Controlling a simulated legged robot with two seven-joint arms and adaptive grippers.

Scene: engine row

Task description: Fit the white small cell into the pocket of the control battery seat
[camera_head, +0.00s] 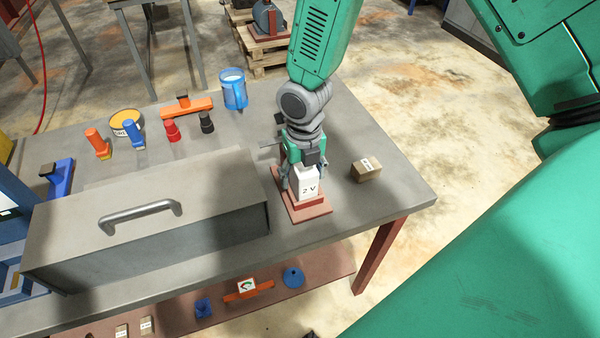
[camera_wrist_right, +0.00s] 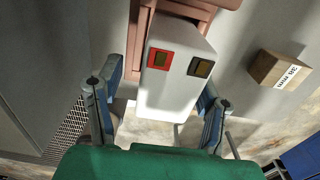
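The white small cell (camera_head: 308,187), marked "2 V", stands at the reddish-brown control battery seat (camera_head: 311,213) on the bench. The wrist view shows the cell (camera_wrist_right: 170,98) from above, with a red-framed and a dark-framed contact on its top. Part of the seat (camera_wrist_right: 216,4) shows beyond it. Whether the cell's foot is down in the pocket is hidden. My right gripper (camera_head: 304,177) points down over the cell. In the wrist view its fingers (camera_wrist_right: 160,100) stand either side of the cell, with a gap at the left finger. My left gripper is not in view.
A grey case with a handle (camera_head: 140,215) fills the bench on the left. A lower shelf (camera_head: 320,284) carries small parts.

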